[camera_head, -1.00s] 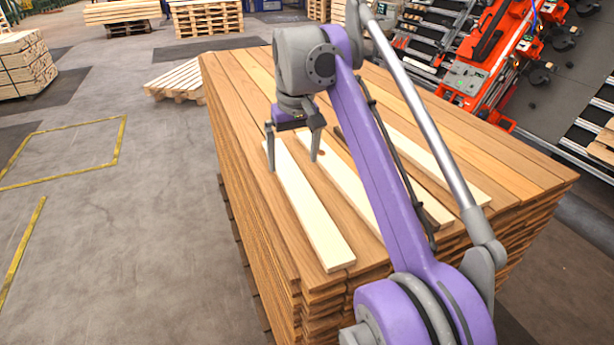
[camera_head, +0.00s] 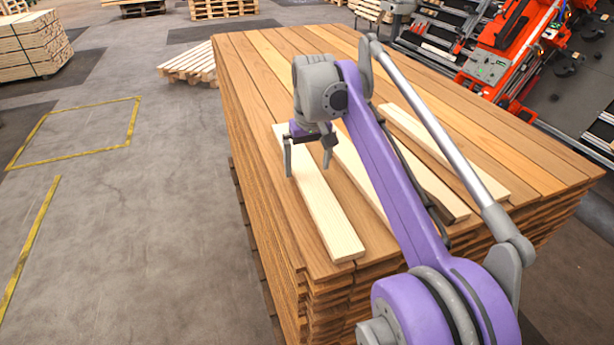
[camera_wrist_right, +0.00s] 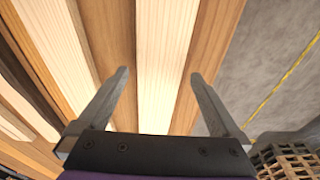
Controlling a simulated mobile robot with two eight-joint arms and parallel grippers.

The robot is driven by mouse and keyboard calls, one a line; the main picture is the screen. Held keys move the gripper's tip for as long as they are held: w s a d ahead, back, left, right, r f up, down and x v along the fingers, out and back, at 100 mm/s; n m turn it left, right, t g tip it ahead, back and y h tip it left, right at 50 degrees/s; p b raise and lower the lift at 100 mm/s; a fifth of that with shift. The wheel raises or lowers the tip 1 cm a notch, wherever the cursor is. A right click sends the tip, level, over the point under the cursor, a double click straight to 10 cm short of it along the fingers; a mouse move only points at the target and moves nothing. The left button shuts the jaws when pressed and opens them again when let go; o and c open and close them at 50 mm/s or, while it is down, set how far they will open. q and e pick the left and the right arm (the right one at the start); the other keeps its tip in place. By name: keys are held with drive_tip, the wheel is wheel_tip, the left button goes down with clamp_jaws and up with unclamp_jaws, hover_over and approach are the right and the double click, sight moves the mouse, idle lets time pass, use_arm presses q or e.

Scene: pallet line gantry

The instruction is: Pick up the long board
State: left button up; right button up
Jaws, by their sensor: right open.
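A pale long board (camera_head: 328,218) lies flat on top of a stack of brown planks (camera_head: 250,90), near its left side. My right gripper (camera_head: 307,171) is open over the far part of this board, one finger toward each long side. In the right wrist view the pale board (camera_wrist_right: 165,60) runs between the two open fingers of the right gripper (camera_wrist_right: 159,74), with a gap on both sides. Whether the fingertips reach down to the board's level is unclear. My left gripper is not in view.
More pale boards lie to the right on the stack, one partly behind my arm (camera_head: 362,178) and one farther right (camera_head: 450,155). Red machinery (camera_head: 500,60) stands at the back right. Open floor (camera_head: 110,220) with yellow lines is on the left.

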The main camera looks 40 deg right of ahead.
drive_tip(key=shift+f, duration=0.8)
clamp_jaws()
drive_tip(key=shift+r, duration=0.1)
